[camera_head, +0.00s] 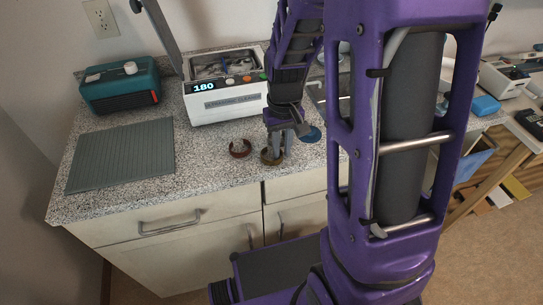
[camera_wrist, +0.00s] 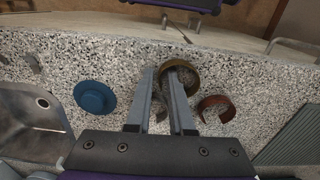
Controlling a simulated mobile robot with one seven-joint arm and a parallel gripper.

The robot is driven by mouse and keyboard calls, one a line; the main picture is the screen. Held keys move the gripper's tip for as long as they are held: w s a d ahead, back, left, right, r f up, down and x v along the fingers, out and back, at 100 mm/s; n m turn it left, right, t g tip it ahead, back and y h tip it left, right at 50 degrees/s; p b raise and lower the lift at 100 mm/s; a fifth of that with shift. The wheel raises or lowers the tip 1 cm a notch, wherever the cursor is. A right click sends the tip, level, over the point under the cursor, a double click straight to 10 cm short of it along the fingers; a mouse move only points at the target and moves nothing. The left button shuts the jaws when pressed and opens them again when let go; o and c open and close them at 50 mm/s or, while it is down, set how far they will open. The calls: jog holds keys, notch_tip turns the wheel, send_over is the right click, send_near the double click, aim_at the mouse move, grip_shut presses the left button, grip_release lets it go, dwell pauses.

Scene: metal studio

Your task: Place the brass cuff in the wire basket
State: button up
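The brass cuff (camera_head: 267,159) stands on the speckled counter near its front edge. In the wrist view the brass cuff (camera_wrist: 195,77) shows as an olive-gold ring at my fingertips. My gripper (camera_head: 275,154) points down at it. In the wrist view my gripper (camera_wrist: 164,70) has a gap between its fingers, with one finger over the ring's opening and the other beside its band; contact is not clear. No wire basket shows distinctly; the open white tank (camera_head: 225,102) with a display reading 180 holds something metallic inside that is too small to make out.
A reddish copper cuff (camera_head: 240,154) lies just left of the brass one. A blue disc (camera_wrist: 95,97) and a metal sink (camera_wrist: 28,120) lie on the other side. A teal box (camera_head: 120,90) and a grey ribbed mat (camera_head: 122,157) occupy the left counter. The tank's lid (camera_head: 160,35) stands raised.

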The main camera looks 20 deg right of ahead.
grip_shut()
jog(key=shift+r, duration=0.1)
